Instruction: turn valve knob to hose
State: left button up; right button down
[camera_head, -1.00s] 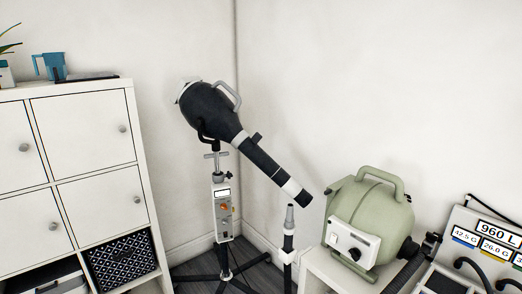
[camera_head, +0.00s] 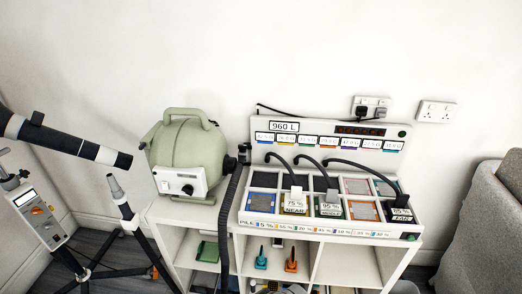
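A green rounded machine (camera_head: 187,150) with a top handle stands on the left end of a white shelf unit. Its white front panel (camera_head: 180,181) carries a black round knob (camera_head: 188,189), which may be the valve knob; its setting is too small to read. A dark ribbed hose (camera_head: 229,213) runs down from a black fitting (camera_head: 244,152) at the machine's right side. A black tube with a white band (camera_head: 66,139) points in from the left. Neither of my grippers is in view.
A tray station (camera_head: 262,181) with coloured compartments, cables and labels fills the shelf's right part. The white shelf unit (camera_head: 160,210) holds small green, blue and orange items below. A tripod with a meter box (camera_head: 41,216) stands left; a grey armchair (camera_head: 485,225) is at right.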

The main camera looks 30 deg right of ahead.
aim_at(243, 148)
jog(key=z, duration=1)
